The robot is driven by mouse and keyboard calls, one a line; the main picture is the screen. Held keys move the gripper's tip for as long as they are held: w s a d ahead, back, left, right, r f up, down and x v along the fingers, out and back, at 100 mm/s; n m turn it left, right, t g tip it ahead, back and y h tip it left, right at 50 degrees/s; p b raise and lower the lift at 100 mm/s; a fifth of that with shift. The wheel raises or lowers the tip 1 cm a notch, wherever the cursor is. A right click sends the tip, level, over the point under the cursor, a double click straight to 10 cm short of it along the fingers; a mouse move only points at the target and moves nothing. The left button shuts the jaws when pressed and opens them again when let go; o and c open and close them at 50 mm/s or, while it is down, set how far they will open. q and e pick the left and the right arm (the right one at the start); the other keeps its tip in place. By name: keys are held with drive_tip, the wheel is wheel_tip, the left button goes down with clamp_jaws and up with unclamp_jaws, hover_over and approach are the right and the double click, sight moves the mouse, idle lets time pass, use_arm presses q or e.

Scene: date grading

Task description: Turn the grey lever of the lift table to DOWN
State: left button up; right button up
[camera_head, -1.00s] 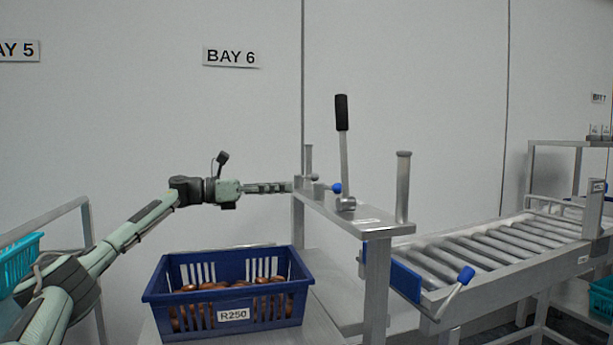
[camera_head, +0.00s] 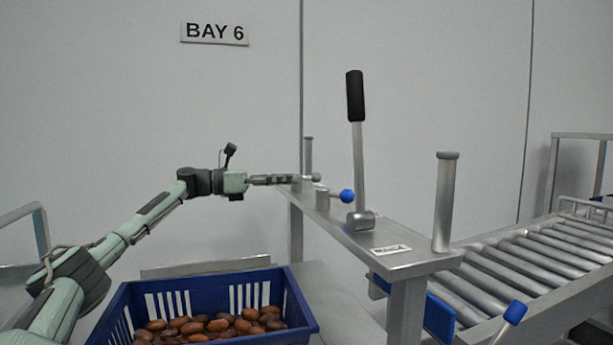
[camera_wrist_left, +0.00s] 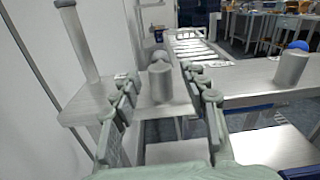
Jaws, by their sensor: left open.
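The lift table's metal top (camera_head: 372,240) stands at the centre of the head view. Near its far end is a small grey-knobbed lever (camera_head: 316,177), which I take for the grey lever; its UP and DOWN marks cannot be read. My left gripper (camera_head: 292,180) reaches the far end from the left, just above the top. In the left wrist view its two fingers are open on either side of a grey upright hub (camera_wrist_left: 160,84). They look apart from it. My right gripper is out of view.
A blue-knobbed lever (camera_head: 346,196) and a tall black-handled lever (camera_head: 356,95) stand nearer on the same top. Metal posts rise at the far (camera_head: 308,158) and near (camera_head: 446,200) ends. A blue crate (camera_head: 303,318) of dates is below; a roller conveyor (camera_head: 540,250) is right.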

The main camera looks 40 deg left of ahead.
sight(301, 178)
use_arm(q)
drive_tip(key=shift+p+x, duration=0.55)
drive_tip(key=shift+x, duration=2.25)
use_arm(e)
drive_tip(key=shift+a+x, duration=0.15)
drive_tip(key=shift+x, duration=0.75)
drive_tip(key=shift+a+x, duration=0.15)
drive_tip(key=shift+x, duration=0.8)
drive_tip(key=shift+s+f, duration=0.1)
use_arm(q)
clamp_jaws()
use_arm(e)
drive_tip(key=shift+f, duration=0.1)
